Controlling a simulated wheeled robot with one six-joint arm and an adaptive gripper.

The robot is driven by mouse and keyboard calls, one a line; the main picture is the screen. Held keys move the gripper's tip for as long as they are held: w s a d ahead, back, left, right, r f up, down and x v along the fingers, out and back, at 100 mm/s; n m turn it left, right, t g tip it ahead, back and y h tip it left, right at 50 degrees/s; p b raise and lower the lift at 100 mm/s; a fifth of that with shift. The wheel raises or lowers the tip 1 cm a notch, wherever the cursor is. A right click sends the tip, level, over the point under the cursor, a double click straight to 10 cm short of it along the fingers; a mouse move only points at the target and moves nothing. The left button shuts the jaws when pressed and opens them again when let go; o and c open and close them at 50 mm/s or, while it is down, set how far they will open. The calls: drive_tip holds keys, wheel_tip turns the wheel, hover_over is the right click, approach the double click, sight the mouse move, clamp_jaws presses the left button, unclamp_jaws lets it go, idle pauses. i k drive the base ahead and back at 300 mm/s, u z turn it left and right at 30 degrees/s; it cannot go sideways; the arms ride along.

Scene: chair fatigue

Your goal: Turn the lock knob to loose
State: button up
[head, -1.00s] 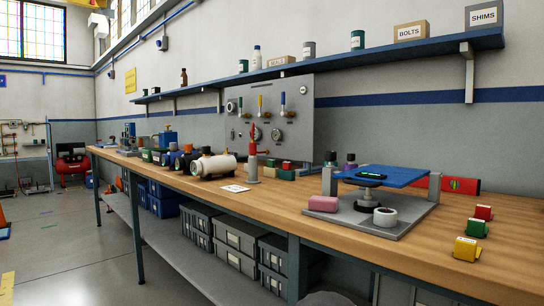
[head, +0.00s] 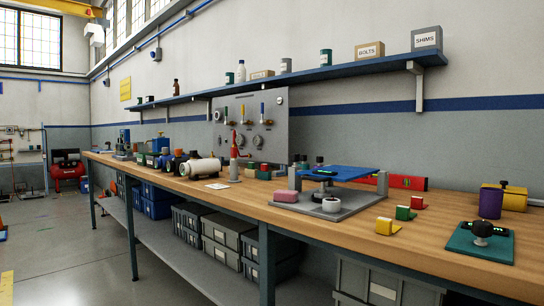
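A round black knob (head: 482,229) stands on a teal plate (head: 465,245) at the right front of the workbench, with small green marks beside it. I cannot tell whether this is the lock knob, nor read its setting. A fixture with a blue top plate (head: 345,173) stands on a grey base (head: 350,208) left of it. A dark round part (head: 322,194) sits under the blue plate, partly hidden. My gripper is not in view.
The wooden bench (head: 262,199) runs along the wall. Yellow (head: 385,227), green (head: 404,213) and red (head: 417,202) blocks stand between fixture and teal plate.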

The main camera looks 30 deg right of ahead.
sight(295, 158)
drive_tip(key=u, duration=0.35)
drive_tip(key=i, duration=1.55)
drive_tip(key=z, duration=0.5)
